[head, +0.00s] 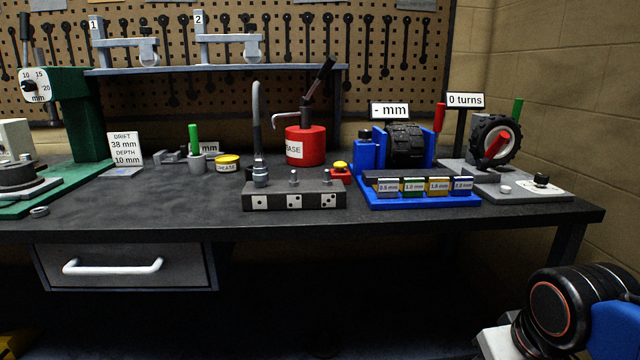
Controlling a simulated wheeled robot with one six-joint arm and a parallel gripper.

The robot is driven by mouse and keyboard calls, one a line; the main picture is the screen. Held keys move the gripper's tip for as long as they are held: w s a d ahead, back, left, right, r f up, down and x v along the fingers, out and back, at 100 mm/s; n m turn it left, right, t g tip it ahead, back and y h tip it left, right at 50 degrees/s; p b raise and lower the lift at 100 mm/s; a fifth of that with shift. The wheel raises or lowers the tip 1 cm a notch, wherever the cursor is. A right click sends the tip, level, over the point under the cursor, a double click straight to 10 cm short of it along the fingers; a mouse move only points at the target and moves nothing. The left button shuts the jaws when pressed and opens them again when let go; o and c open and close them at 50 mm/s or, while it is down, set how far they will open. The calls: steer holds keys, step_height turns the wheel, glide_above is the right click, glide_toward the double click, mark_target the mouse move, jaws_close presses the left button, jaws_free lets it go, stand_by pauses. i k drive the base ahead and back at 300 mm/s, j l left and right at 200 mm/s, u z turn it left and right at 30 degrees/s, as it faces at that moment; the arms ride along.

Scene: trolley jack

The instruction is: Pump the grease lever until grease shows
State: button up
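A red grease pump (305,147) with a partly hidden white label stands near the back middle of the bench. Its lever (322,76) has a dark grip and points up, tilted to the right. A thin spout curves out from the pump's left side. A grey hose (257,110) rises in front and to the left, and its lower end meets the left fitting (261,177) on a dark block (294,198). The block has further fittings and white dotted faces. I see no grease at the fittings. My gripper is out of view; only part of my arm shows at the lower right.
A red button box with a yellow top (340,172) sits right of the block. A blue stand (415,198) with a black roller is further right, then a tyred wheel (494,140). A yellow tin (227,163) is left. The bench front (180,213) is mostly clear.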

mark_target(329, 64)
steer(key=i+j+u, duration=0.3)
steer(key=j, duration=0.2)
steer(key=i+j, duration=0.2)
steer(key=j, duration=0.15)
steer(key=i+j, duration=0.25)
steer(key=j, duration=0.15)
steer(key=j+z, duration=0.65)
steer(key=l+u, duration=0.1)
steer(key=u, duration=0.35)
steer(key=l+u, duration=0.15)
steer(key=u, duration=0.3)
steer(key=l+u, duration=0.1)
steer(key=u, duration=0.35)
steer(key=k+u, duration=0.1)
steer(key=u, duration=0.35)
steer(key=l+u, duration=0.15)
steer(key=u, duration=0.3)
steer(key=k+z, duration=0.15)
steer(key=z, duration=0.2)
steer(key=k+z, duration=0.2)
steer(key=z, duration=0.2)
steer(key=k+l, duration=0.1)
steer(key=k+z, duration=0.05)
steer(key=k, duration=0.05)
